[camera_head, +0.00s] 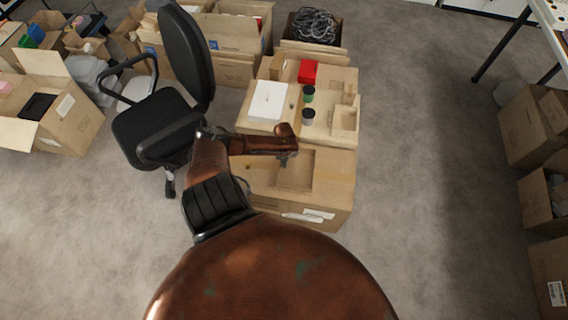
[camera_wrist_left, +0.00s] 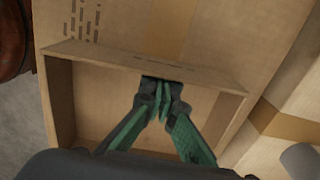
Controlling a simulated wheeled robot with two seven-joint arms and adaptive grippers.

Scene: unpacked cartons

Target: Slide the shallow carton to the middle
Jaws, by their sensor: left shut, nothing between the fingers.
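The shallow carton (camera_head: 298,173) is a low, open-topped brown box on a large closed carton (camera_head: 335,207) in the middle of the head view. It also shows in the left wrist view (camera_wrist_left: 92,100), where its floor is bare and one upright wall crosses the upper part. My left gripper (camera_head: 287,159) is shut and empty. In the left wrist view its green fingers meet over the inside of the shallow carton, with the tips at that wall. I cannot tell whether they press on it. My arm hides part of the carton's left side in the head view. My right gripper is out of sight.
Behind stands another carton top with a white box (camera_head: 268,101), a red box (camera_head: 308,71), a green cup (camera_head: 308,93), a grey cup (camera_head: 308,116) and a small carton (camera_head: 345,119). A black office chair (camera_head: 160,125) is at the left.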

